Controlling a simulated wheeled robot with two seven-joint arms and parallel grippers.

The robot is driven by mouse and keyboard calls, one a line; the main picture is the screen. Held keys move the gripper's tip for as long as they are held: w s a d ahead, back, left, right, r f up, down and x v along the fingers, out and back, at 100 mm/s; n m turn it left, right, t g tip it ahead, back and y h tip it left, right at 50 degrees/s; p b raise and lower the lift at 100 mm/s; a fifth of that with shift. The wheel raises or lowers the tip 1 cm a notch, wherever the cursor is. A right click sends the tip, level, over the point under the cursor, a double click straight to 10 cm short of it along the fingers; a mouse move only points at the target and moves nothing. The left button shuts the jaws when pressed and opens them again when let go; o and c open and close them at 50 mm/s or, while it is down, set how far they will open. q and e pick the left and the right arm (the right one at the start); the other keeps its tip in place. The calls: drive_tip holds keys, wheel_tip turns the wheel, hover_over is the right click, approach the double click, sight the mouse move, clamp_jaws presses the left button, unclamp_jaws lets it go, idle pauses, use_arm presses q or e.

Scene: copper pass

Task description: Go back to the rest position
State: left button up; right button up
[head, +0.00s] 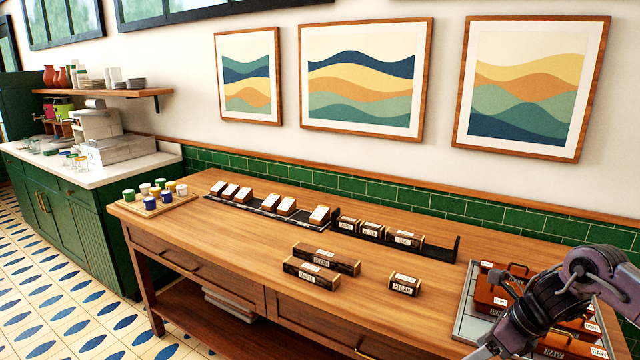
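One of my arms reaches in at the lower right, and its dark end, which looks like my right gripper (511,277), is over the grey tray (466,318) with copper-orange containers (488,295). It is small and partly lost against the containers, so I cannot tell whether it is open or touches one. My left arm and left gripper are not in view.
On the wooden table (240,240) stand a long labelled block (312,272), another behind it, and a small block (404,285). A black rack (437,251) holds several blocks along the back. A cup board (150,210) is at left. The table's middle left is clear.

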drive_tip(key=w+a+f+m+t+y, duration=0.1)
drive_tip(key=w+a+f+m, duration=0.1)
drive_tip(key=a+f+m, duration=0.55)
drive_tip(key=w+a+f+m+t+y, duration=0.1)
drive_tip(key=w+a+f+m+t, duration=0.15)
drive_tip(key=f+m, duration=0.85)
drive_tip(key=s+f+m+h, duration=0.1)
drive_tip(key=s+f+m, duration=0.35)
drive_tip(key=f, duration=0.95)
drive_tip(key=s+f+m+g+h, duration=0.1)
drive_tip(key=s+f+m+h, duration=0.1)
drive_tip(key=s+f+m, duration=0.6)
drive_tip(key=s+f+m+g+h, duration=0.1)
drive_tip(key=s+f+m, duration=0.1)
drive_tip(key=s+f, duration=0.8)
drive_tip(key=s+f+m+g+h, duration=0.15)
drive_tip(key=s+f+m, duration=0.3)
drive_tip(key=s, duration=0.85)
drive_tip(key=s+f+m+g, duration=0.1)
drive_tip(key=s+m, duration=0.1)
drive_tip(key=s, duration=0.5)
drive_tip(key=s+f+m+g+h, duration=0.1)
drive_tip(key=s+m, duration=0.1)
drive_tip(key=s, duration=0.6)
drive_tip(key=shift+d+f, duration=0.15)
drive_tip(key=shift+f, duration=0.15)
drive_tip(key=shift+m, duration=0.25)
drive_tip(key=shift+c, duration=0.4)
